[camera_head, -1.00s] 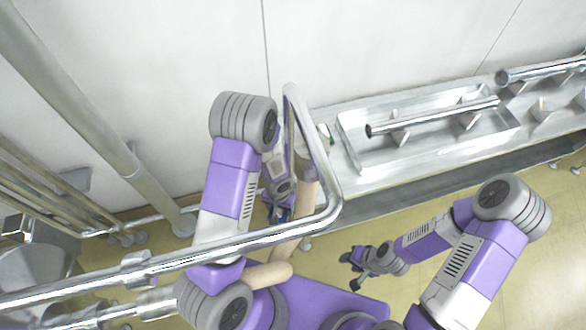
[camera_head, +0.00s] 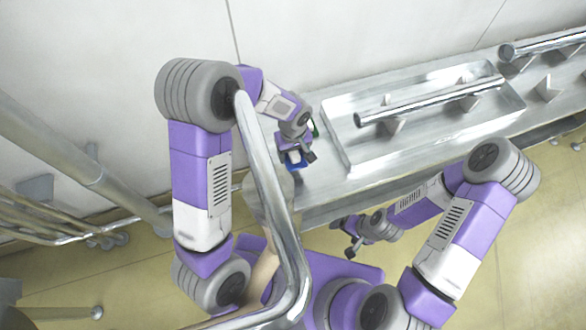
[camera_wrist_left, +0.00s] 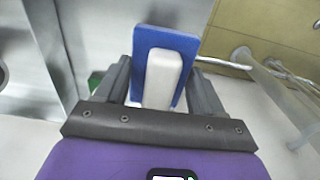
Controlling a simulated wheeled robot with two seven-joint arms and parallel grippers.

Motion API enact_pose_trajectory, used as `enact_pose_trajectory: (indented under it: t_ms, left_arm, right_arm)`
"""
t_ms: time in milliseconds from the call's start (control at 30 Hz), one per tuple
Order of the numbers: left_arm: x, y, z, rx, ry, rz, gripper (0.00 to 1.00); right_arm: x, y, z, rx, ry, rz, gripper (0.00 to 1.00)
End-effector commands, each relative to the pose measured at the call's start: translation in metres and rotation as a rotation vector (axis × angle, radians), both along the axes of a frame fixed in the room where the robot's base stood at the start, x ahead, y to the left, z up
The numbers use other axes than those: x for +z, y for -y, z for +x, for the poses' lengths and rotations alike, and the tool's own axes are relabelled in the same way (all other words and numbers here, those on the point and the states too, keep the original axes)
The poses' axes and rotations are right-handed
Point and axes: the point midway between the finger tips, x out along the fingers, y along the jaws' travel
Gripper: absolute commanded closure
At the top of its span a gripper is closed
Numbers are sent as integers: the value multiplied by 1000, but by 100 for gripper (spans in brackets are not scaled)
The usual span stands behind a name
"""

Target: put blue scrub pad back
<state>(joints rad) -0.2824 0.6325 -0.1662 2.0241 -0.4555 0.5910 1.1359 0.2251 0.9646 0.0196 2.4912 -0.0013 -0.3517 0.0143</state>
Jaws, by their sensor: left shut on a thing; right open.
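The blue scrub pad (camera_wrist_left: 184,50) has a pale block-shaped handle and sits between the fingers of my left gripper (camera_wrist_left: 158,75) in the left wrist view. In the head view my left gripper (camera_head: 297,152) is shut on the pad, and a little blue (camera_head: 294,160) shows under it. They are at the left end of the metal counter (camera_head: 318,188); I cannot tell whether the pad touches it. My right gripper (camera_head: 351,243) is open and empty, over the floor in front of the counter.
A green item (camera_head: 315,128) is close beside my left gripper, partly hidden. A shallow tray (camera_head: 345,160) with a steel bar (camera_head: 430,100) on wedge supports lies to the right. A curved metal rail (camera_head: 270,190) crosses the near view. The white wall (camera_head: 330,40) stands behind.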

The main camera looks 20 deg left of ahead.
Motion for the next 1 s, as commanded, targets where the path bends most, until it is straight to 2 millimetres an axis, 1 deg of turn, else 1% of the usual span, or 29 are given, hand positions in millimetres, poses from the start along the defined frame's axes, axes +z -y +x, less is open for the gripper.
enact_pose_trajectory:
  t_ms: [33, 133, 200, 367, 600, 833, 967, 1000]
  left_arm:
    - [-14, -1, -2, 1, -8, 2, 56]
    - [-32, -1, -1, -1, -6, 2, 56]
    - [-41, -1, -1, -2, -4, 2, 56]
    - [-51, -1, -1, -2, -2, 1, 56]
    - [-83, -1, -1, -3, -3, 1, 56]
    - [-83, -1, 0, -4, -1, 1, 56]
    - [-87, -1, 0, -4, -1, 1, 56]
    - [-87, -1, -1, -3, -1, 1, 30]
  right_arm:
    - [-4, 0, 0, 0, 1, 0, 17]
    - [-8, 0, 0, 0, 1, 0, 17]
    - [-9, 0, 0, 0, 1, 0, 17]
    - [-11, 0, 1, 0, 1, 0, 17]
    - [-19, 0, 1, 0, 1, 0, 17]
    - [-18, 0, 0, 0, 1, 0, 17]
    - [-22, 0, 0, 0, 1, 0, 17]
    - [-23, 0, 0, 0, 1, 0, 17]
